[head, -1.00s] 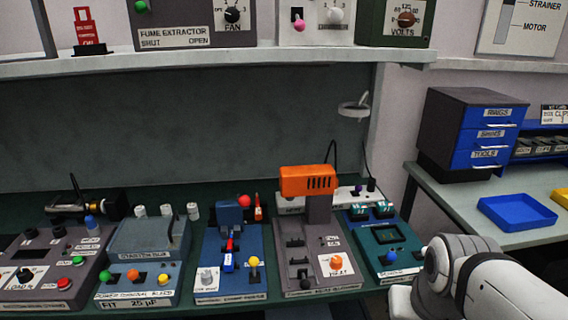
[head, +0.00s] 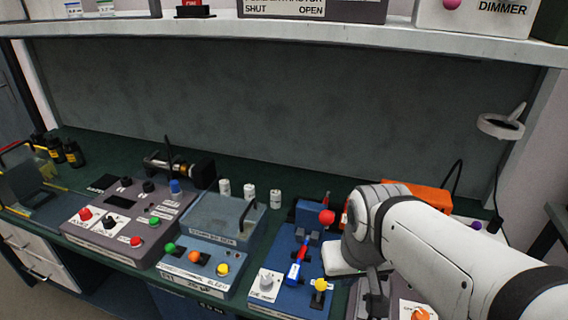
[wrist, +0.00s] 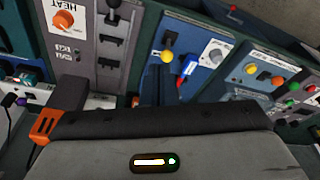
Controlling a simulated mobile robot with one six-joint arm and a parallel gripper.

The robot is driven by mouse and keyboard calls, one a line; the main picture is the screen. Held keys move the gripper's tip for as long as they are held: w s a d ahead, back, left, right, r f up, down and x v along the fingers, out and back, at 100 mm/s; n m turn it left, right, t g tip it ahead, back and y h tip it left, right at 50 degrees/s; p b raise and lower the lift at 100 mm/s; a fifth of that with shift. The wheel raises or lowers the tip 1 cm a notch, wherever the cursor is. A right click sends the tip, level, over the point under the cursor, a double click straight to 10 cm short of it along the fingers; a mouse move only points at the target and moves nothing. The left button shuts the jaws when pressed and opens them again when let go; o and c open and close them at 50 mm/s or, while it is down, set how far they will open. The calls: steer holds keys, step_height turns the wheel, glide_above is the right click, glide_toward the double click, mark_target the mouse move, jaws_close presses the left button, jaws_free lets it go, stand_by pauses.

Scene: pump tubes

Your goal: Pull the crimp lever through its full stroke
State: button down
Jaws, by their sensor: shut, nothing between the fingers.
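The crimp station is a blue panel (head: 262,300) with a red ball-topped lever (head: 327,217) at its back, by a dark blue block. A blue-and-red connector piece (head: 297,265) lies in front of the lever and also shows in the wrist view (wrist: 187,65). A yellow knob (head: 320,285) and a white dial (head: 266,281) sit nearer the front. The red ball is not clearly visible in the wrist view.
The heat station's orange hood (head: 430,197) stands close behind my arm and shows at lower left in the wrist view (wrist: 45,122). A blue-grey box station (head: 215,220) is on the left. The shelf edge (head: 300,36) overhangs the back.

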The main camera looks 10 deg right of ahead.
steer(key=w+d+r+m+g+y+p, duration=0.1)
steer(key=w+d+r+m+p, duration=0.2)
steer(key=w+r, duration=0.4)
steer(key=w+d+r+m+y+p, duration=0.2)
steer(key=w+d+r+m+p, duration=0.2)
steer(key=w+r, duration=0.4)
steer(key=shift+w+d+r+m+g+y+p, duration=0.2)
steer(key=shift+w+d+m+g+y+p, duration=0.15)
steer(key=shift+w+d+m, duration=0.65)
steer(key=shift+w+a+f, duration=0.15)
steer(key=shift+w+a, duration=0.05)
steer(key=shift+a, duration=0.15)
